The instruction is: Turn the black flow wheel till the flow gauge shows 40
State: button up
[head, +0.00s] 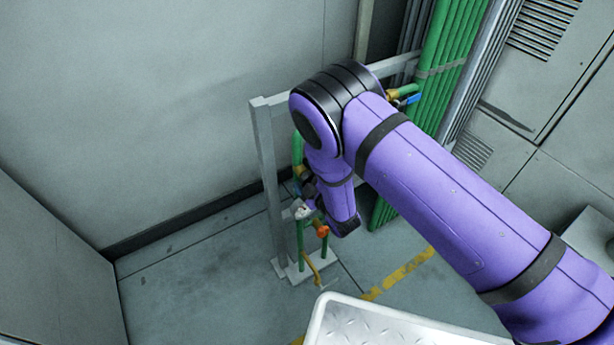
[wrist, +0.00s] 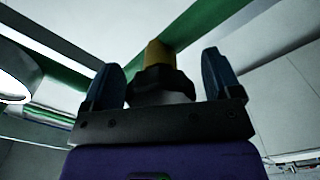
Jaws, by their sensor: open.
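The black flow wheel (wrist: 163,84) shows in the wrist view between the two fingers of my gripper (wrist: 161,66). A yellow-brown fitting (wrist: 158,54) rises beyond it. The fingers are apart, one on each side of the wheel, with visible gaps. In the head view my purple arm reaches down over the pipe stand and hides most of it, including the wheel. A small pale part (head: 298,210) sits left of the arm's end; I cannot tell what it is. No gauge reading can be made out in either view.
A grey metal frame (head: 268,175) stands left of my arm, with green pipes (head: 446,50) behind right. A blue-handled valve (head: 413,98) is at the top of the frame. An orange-red part (head: 322,231) is low on the stand. Floor to the left is clear.

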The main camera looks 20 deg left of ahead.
jog(key=v, duration=1)
jog(key=shift+s+d, duration=0.25)
jog(key=shift+s, duration=0.05)
jog(key=shift+w, duration=0.1)
